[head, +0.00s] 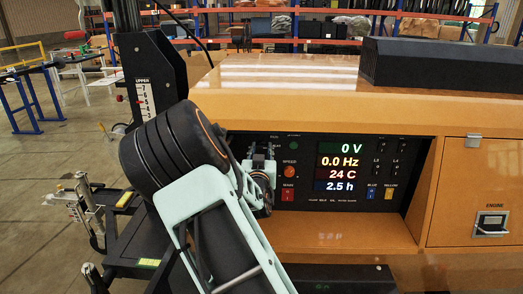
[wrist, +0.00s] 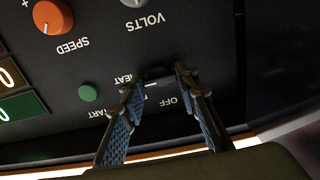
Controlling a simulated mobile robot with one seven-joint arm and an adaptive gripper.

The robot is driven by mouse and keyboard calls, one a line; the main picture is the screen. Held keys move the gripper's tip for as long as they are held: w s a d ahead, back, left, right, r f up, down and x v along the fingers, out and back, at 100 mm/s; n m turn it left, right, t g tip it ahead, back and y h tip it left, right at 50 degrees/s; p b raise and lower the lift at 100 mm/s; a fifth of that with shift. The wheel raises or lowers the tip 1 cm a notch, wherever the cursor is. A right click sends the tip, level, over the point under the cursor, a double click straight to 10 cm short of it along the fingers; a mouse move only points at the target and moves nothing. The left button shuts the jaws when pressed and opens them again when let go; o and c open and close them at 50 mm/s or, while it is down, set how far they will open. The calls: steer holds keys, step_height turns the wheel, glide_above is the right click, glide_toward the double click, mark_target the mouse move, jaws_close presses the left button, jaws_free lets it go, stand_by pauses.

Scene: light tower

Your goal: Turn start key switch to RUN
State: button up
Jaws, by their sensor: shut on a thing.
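The dark control panel (head: 300,205) is set into the orange housing, with lit readouts on its right. My gripper (head: 262,165) is in front of the panel's left part and hides the key switch in the head view. In the wrist view, where the panel appears upside down, the dark start key switch (wrist: 156,73) lies between my gripper's blue-padded fingers (wrist: 157,82). The fingers are shut on the key. The labels HEAT and OFF show beside the fingers. The RUN label is not readable in the wrist view, and the key's exact angle is hard to tell.
A green button (wrist: 88,92) and an orange speed knob (wrist: 52,16) are close to the fingers. A red switch (head: 288,194) and blue and yellow switches sit lower on the panel. A dark ledge with a light tower mast (head: 150,72) stands at left.

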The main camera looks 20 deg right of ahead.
steer(key=shift+n+b, duration=0.3)
steer(key=shift+n, duration=0.1)
steer(key=shift+c, duration=0.5)
steer(key=n+b, duration=0.1)
steer(key=n, duration=0.2)
steer(key=shift+f, duration=0.1)
steer(key=n+b, duration=0.1)
steer(key=n, duration=0.3)
steer(key=shift+n, duration=0.4)
steer(key=o, duration=1.1)
steer(key=shift+o, duration=0.2)
steer(key=v, duration=1.2)
